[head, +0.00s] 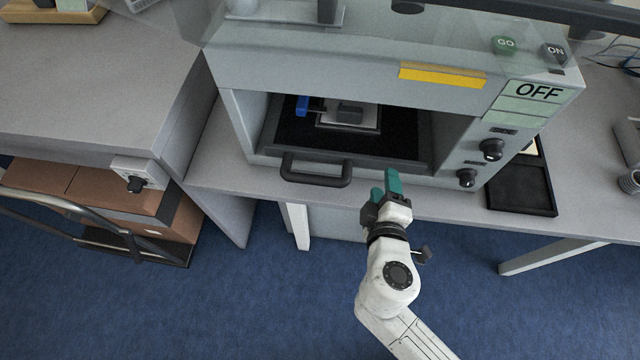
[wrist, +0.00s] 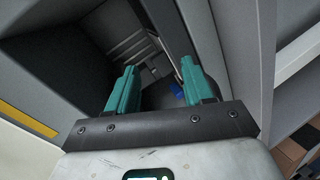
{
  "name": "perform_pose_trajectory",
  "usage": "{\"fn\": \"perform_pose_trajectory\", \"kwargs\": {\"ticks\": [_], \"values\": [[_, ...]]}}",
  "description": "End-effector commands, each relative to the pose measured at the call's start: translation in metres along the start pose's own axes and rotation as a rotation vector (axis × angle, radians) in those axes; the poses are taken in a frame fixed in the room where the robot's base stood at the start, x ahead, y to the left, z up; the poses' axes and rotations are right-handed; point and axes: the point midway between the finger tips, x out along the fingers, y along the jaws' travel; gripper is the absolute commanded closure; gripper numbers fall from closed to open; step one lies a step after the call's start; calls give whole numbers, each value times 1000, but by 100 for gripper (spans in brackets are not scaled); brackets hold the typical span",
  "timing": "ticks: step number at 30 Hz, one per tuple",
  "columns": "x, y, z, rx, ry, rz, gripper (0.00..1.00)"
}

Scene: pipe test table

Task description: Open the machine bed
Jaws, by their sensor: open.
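The grey machine (head: 335,80) stands on the table with its front opening showing. Inside lies the dark machine bed (head: 400,145), with a fixture plate (head: 348,118) and a blue clamp (head: 302,105) on it. The bed's dark bar handle (head: 316,180) sticks out at the front, left of my gripper. My gripper (head: 384,186) has teal fingers and is in front of the machine, right of the handle and apart from it. In the wrist view my gripper (wrist: 160,82) is open with nothing between the fingers; the blue clamp (wrist: 178,93) shows beyond them.
Control knobs (head: 491,149) and an OFF panel (head: 538,93) are on the machine's right front. A black tray (head: 522,185) lies on the table at right. Blue floor is clear in front.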

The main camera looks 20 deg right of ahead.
Motion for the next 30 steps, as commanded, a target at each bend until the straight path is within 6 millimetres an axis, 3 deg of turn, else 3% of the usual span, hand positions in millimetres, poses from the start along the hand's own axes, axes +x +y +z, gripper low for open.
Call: {"fn": "perform_pose_trajectory", "kwargs": {"ticks": [1, 3, 9, 14, 30], "values": [[0, -27, -16, -75, 86, 21, 48], [-8, -48, -40, -169, 197, 46, 48], [-27, -86, -78, -324, 378, 74, 48], [-23, -89, -86, -345, 401, 79, 48], [57, -87, -119, -341, 396, 78, 48]]}}
